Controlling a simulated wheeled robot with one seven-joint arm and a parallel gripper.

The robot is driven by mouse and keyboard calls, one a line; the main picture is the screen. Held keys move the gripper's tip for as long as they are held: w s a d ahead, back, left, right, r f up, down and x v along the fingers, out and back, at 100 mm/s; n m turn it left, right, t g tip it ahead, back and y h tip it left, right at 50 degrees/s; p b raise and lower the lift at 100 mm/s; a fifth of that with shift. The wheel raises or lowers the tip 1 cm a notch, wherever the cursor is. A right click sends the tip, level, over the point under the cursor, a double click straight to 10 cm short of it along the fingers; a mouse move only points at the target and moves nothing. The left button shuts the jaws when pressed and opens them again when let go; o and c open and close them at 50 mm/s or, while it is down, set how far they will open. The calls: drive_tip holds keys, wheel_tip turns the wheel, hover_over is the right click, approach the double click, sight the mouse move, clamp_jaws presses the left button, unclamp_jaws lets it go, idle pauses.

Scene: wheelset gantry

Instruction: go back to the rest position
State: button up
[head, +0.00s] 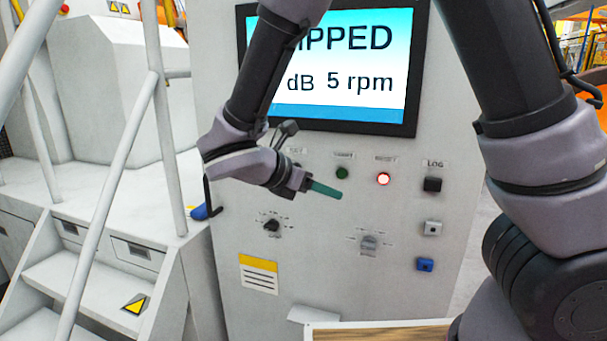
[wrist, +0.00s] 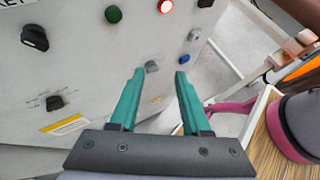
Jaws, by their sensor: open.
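My gripper (head: 325,189) has teal fingers and is in front of the grey control cabinet (head: 330,280), below the screen. In the wrist view my gripper (wrist: 160,74) is open, its two fingers apart with nothing between them. The screen (head: 345,65) reads "5 rpm" and a word ending in "IPPED", its start hidden by my arm. A red lamp button (head: 383,179) is lit, and a green button (head: 342,172) sits left of it. I cannot tell whether the fingers touch the panel.
The panel also has a dark knob (head: 271,225), a grey knob (head: 369,243), a black button (head: 432,184) and a blue one (head: 425,264). Steps with a railing (head: 115,185) stand at left. A wooden surface (head: 385,333) is at the bottom, near my arm.

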drive_tip(key=s+d+r+m+g+y, duration=0.1)
drive_tip(key=d+r+m+g+y, duration=0.2)
drive_tip(key=d+m, duration=0.4)
drive_tip(key=s+d+r+m+g+y, duration=0.1)
drive_tip(key=d+r+m+g+y, duration=0.2)
drive_tip(key=d+m, duration=0.4)
drive_tip(key=s+d+r+m+t+y, duration=0.1)
drive_tip(key=d+r+m+t+y, duration=0.1)
drive_tip(key=r+m, duration=0.3)
drive_tip(key=s+d+r+m+t+y, duration=0.2)
drive_tip(key=r+m, duration=0.4)
drive_tip(key=m, duration=0.5)
drive_tip(key=d+t+y, duration=0.1)
drive_tip(key=d+t, duration=0.1)
drive_tip(key=shift+s+d+y, duration=0.25)
drive_tip(key=shift+d+y, duration=0.05)
drive_tip(key=shift+d, duration=0.05)
